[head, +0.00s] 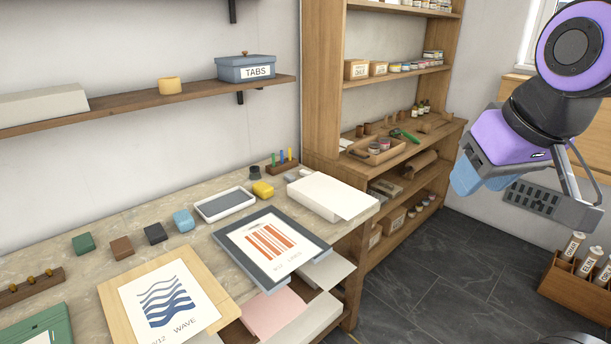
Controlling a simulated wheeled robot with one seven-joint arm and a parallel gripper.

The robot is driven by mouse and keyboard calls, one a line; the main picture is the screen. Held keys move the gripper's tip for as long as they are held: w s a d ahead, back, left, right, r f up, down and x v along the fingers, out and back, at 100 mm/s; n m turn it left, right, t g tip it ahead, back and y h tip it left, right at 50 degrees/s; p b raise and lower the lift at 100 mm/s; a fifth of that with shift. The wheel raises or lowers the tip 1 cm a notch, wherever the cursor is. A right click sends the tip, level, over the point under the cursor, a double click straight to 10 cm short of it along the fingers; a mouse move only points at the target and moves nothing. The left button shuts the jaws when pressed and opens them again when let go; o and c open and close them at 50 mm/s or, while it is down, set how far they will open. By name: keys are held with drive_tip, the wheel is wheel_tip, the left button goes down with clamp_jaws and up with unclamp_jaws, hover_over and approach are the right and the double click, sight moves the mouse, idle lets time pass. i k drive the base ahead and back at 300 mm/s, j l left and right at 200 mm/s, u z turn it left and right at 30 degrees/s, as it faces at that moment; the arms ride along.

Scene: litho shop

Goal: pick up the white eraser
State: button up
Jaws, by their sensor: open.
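I cannot make out a white eraser in the head view. Small blocks stand in a row on the stone-topped counter (95,238): a green one (84,244), a brown one (122,248), a black one (155,234) and a blue one (184,220). My gripper (522,192) is open at the upper right, in the air over the floor, well away from the counter. I see nothing between its fingers.
A white paper stack (325,194), a grey-framed print (298,251) and a wave print (170,301) cover the counter's front. A wooden shelf unit (322,100) stands behind. A wooden crate of tubes (571,292) stands at right. Dark floor (430,290) between is clear.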

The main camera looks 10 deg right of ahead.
sight(303, 173)
drive_tip(key=i+l+u, duration=0.15)
drive_tip(key=u, duration=0.3)
drive_tip(key=i+l+u, duration=0.1)
drive_tip(key=l+u, duration=0.3)
drive_tip(key=i+l+u, duration=0.15)
drive_tip(key=l, duration=0.35)
drive_tip(key=i+l+u, duration=0.1)
drive_tip(key=l, duration=0.45)
drive_tip(key=i+l+u, duration=0.15)
drive_tip(key=l, duration=0.4)
drive_tip(key=i+l+u, duration=0.1)
drive_tip(key=l, duration=0.45)
drive_tip(key=i+l, duration=0.1)
drive_tip(key=l, duration=0.9)
drive_tip(key=i+l, duration=0.15)
drive_tip(key=l, duration=0.4)
